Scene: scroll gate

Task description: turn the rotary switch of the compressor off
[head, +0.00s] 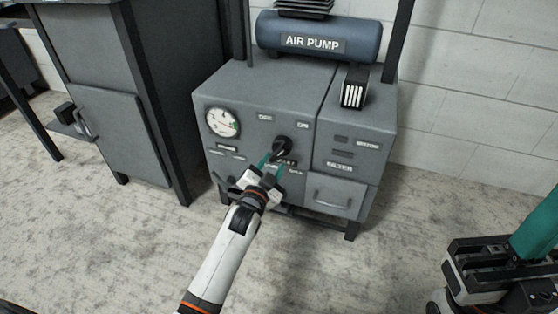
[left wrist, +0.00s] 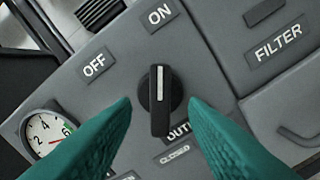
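The compressor's rotary switch (head: 282,147) is a black knob on the front of the grey cabinet (head: 260,100). In the left wrist view the knob (left wrist: 160,100) has a white line that points up toward the ON label (left wrist: 160,14). The OFF label (left wrist: 95,65) is to the upper left. My left gripper (head: 271,164) is open just in front of the knob. Its two teal fingers show at either side of the knob in the left wrist view, with gaps between. My right gripper (head: 538,232) is at the lower right, partly cut off, away from the cabinet.
A blue AIR PUMP tank (head: 313,42) sits on top of the cabinet. A round gauge (head: 222,121) is left of the knob, and a drawer (head: 334,195) is at the lower right. Another grey cabinet (head: 110,125) stands left. The floor in front is clear.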

